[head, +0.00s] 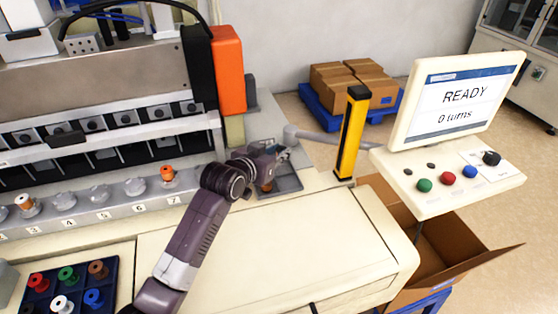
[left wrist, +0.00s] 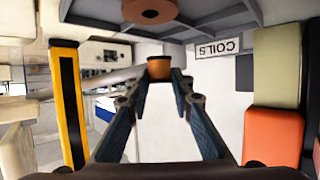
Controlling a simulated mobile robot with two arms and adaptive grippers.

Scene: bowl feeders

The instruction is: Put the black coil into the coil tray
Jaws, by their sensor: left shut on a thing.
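My left gripper (head: 272,158) is over the grey coil tray (head: 287,183) at the right end of the machine. In the left wrist view its fingertips (left wrist: 161,74) are shut on a small copper-brown coil (left wrist: 158,67); I see no black on it. Another copper-brown coil (left wrist: 150,11) is in the tray (left wrist: 215,17), at the top of that view; in the head view an orange-brown coil (head: 266,187) shows below the gripper. I cannot tell a black coil clearly. My right gripper is not in view.
A blue rack (head: 82,275) holds several coloured coils at bottom left. A yellow post (head: 351,135) and a screen (head: 455,100) reading "READY, 0 turns" stand right of the tray. The cream top is clear.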

